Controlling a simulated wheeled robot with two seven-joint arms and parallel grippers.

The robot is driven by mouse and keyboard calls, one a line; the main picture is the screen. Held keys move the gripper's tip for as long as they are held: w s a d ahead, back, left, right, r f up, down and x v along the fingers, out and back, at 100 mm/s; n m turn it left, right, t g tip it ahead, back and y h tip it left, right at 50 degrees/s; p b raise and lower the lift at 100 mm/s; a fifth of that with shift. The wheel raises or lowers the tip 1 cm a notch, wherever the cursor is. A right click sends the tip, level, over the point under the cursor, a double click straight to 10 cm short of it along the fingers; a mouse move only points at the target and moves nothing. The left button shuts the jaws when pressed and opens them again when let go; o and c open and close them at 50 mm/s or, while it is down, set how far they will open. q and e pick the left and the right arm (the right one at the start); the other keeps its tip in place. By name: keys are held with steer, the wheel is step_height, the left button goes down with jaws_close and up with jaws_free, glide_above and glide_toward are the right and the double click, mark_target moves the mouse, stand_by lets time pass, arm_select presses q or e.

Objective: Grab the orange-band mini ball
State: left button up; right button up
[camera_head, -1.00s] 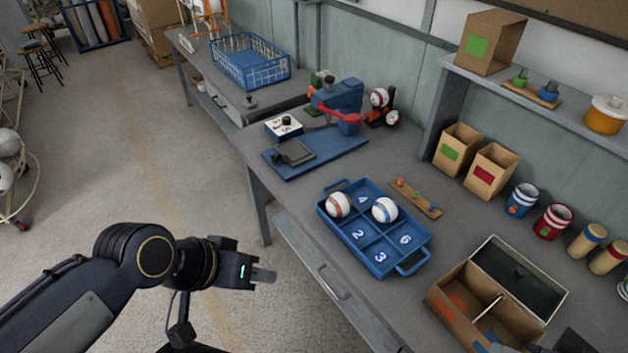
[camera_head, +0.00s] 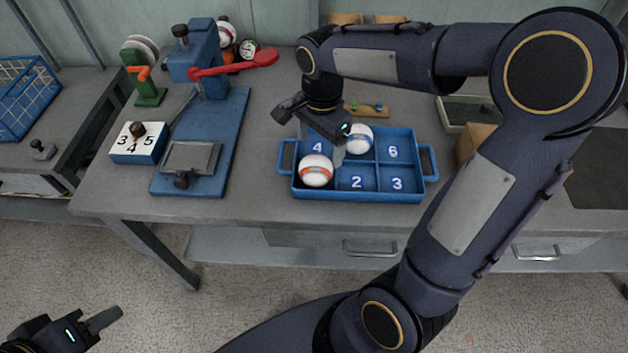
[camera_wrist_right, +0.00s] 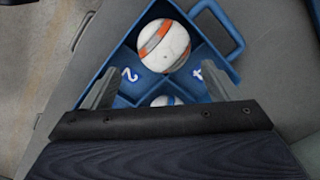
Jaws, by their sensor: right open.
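The orange-band mini ball (camera_head: 316,170) is white with an orange band and sits in the front-left compartment of the blue tray (camera_head: 430,176). It also shows in the right wrist view (camera_wrist_right: 165,47), just beyond and between the fingertips. A blue-band ball (camera_head: 358,138) sits in the back-middle compartment, partly hidden by my gripper. My right gripper (camera_head: 322,143) hangs over the tray's left part, open and empty, behind the orange-band ball in the head view. My left gripper (camera_head: 103,320) is low at the bottom left, off the table; its finger gap cannot be made out.
Left of the tray stand a blue press (camera_head: 208,65) with a red lever (camera_head: 235,65) and a numbered block (camera_head: 138,142). A small wooden rack (camera_head: 366,109) lies behind the tray. My right arm covers much of the table's right side.

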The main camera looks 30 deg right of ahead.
mark_target(316, 159)
steer(key=shift+w+a+f+m, duration=0.15)
steer(key=shift+w+f+m, duration=0.2)
steer(key=shift+f, duration=0.3)
step_height(316, 159, down, 7)
steer(key=shift+a+f, duration=0.1)
steer(key=c, duration=0.7)
